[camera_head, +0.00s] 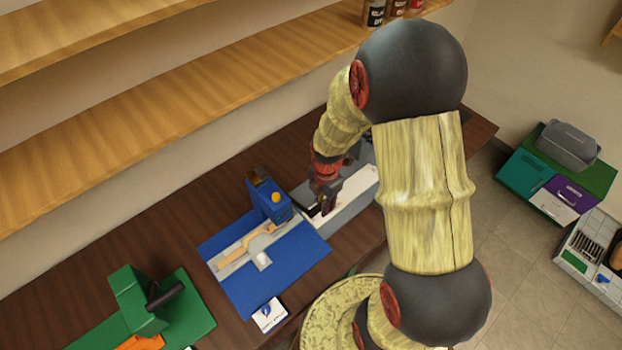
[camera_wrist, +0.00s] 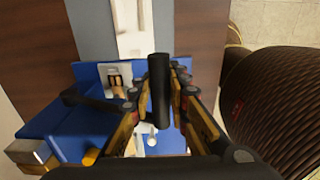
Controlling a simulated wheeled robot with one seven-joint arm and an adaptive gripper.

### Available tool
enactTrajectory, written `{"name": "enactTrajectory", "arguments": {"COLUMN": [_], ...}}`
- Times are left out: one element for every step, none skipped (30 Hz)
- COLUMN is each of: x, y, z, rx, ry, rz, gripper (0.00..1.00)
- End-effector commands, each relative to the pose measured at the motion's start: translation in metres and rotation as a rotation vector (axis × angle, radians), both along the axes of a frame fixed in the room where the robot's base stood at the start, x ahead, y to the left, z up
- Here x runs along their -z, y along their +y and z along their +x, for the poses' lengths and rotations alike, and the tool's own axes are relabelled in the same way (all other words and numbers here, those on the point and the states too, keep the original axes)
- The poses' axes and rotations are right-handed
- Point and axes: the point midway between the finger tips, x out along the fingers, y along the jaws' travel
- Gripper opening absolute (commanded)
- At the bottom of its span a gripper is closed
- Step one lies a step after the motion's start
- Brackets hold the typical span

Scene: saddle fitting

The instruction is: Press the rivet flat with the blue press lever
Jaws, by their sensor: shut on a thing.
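The blue press (camera_head: 268,198) stands upright at the back of a blue mat (camera_head: 300,262), with a yellow-orange knob on its front. A tan strap (camera_head: 240,250) lies over a pale bar in front of it. My gripper (camera_head: 322,205) is just right of the press, above a long grey block. In the wrist view, my gripper (camera_wrist: 160,100) is shut on an upright black handle (camera_wrist: 160,72), which looks like the press lever's grip. A dark bar (camera_wrist: 88,100) shows to its left among blue parts. I cannot make out the rivet.
The grey block (camera_head: 362,207) with a white strip lies close under my gripper. A green press (camera_head: 135,298) with a black handle stands at the lower left. A small white card (camera_head: 269,314) lies at the blue mat's front. Wooden shelves (camera_head: 180,95) run along the wall behind.

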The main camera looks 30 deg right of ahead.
Motion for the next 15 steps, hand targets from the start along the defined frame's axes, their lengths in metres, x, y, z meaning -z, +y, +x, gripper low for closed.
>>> {"name": "enactTrajectory", "arguments": {"x": [0.005,0.007,0.009,0.011,0.013,0.015,0.017,0.019,0.020,0.021,0.021,0.022,0.022,0.022,0.023], "y": [0.001,0.000,0.000,0.000,0.000,0.000,0.000,0.000,0.000,0.000,0.000,0.000,0.000,0.000,0.000], "z": [-0.005,-0.006,-0.007,-0.008,-0.008,-0.009,-0.010,-0.010,-0.011,-0.011,-0.012,-0.012,-0.012,-0.013,-0.013], "rx": [0.000,0.000,0.000,0.000,0.000,0.000,0.000,0.000,0.000,0.000,0.000,0.000,0.000,0.000,0.000], "ry": [0.011,0.011,0.012,0.012,0.012,0.012,0.012,0.012,0.012,0.012,0.012,0.012,0.013,0.013,0.013], "rz": [0.002,0.003,0.003,0.003,0.003,0.003,0.003,0.003,0.003,0.003,0.003,0.003,0.003,0.003,0.004], "gripper": [0.03,0.03,0.03,0.03,0.03,0.03,0.03,0.03,0.03,0.03,0.03,0.03,0.03,0.03,0.03]}}
